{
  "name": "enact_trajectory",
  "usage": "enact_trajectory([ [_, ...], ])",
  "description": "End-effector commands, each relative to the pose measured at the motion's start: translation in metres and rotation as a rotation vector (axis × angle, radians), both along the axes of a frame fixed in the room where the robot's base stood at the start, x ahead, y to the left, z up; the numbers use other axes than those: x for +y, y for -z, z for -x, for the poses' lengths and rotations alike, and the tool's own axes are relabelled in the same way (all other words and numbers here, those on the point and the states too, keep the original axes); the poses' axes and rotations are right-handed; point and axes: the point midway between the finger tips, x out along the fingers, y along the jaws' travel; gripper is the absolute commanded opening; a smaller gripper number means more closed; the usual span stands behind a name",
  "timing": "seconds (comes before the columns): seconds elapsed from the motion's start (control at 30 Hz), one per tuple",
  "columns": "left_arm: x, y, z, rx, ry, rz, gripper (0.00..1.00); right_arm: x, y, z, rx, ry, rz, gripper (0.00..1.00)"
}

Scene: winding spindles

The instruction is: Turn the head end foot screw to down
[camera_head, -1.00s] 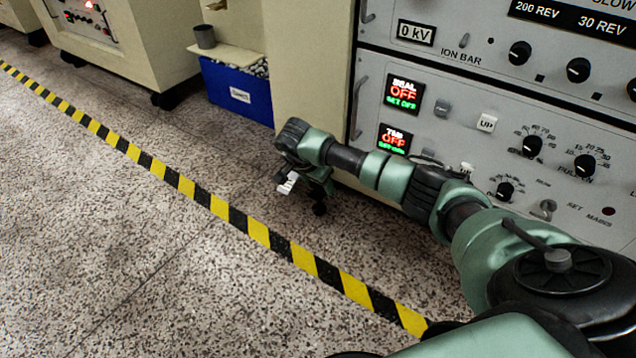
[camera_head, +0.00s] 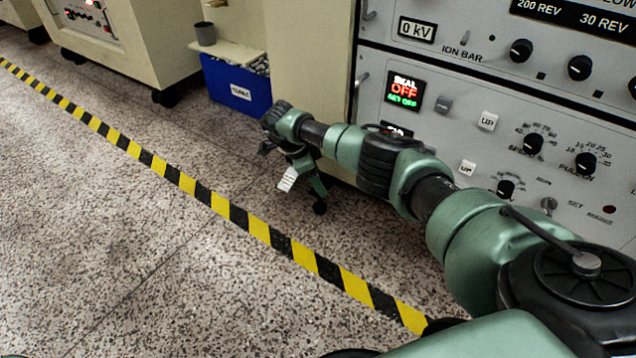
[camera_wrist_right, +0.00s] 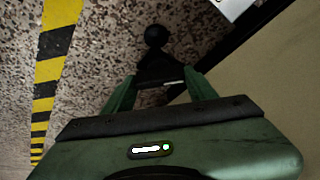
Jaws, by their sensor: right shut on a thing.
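My right gripper (camera_head: 308,178) is low beside the foot of the cream cabinet, just above the floor. In the right wrist view its two green fingers (camera_wrist_right: 158,90) are closed on a dark tapering part with a round black knob (camera_wrist_right: 155,37), which I take for the foot screw. The knob also shows below the gripper in the head view (camera_head: 319,208). A small white plate (camera_head: 287,180) is beside the gripper; its lettering is too small to read. Whether the screw is up or down cannot be told. My left gripper is not in view.
The cream cabinet (camera_head: 300,60) and grey control panel (camera_head: 455,150) stand close behind my right arm. A blue bin (camera_head: 236,92) is to the left. A yellow-black floor stripe (camera_head: 225,208) runs diagonally across clear speckled floor.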

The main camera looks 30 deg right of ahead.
Motion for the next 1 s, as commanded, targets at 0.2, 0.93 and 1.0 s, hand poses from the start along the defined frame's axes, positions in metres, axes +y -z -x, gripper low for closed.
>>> enact_trajectory([
  [0.2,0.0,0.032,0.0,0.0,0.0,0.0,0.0,0.0,0.006,-0.002,-0.002,0.2,0.002,0.16],
  [0.93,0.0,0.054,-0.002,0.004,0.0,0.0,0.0,0.0,0.003,0.0,0.007,0.46,-0.001,0.16],
  [1.0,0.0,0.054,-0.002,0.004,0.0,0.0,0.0,0.0,0.002,0.0,0.006,0.464,-0.001,0.16],
])
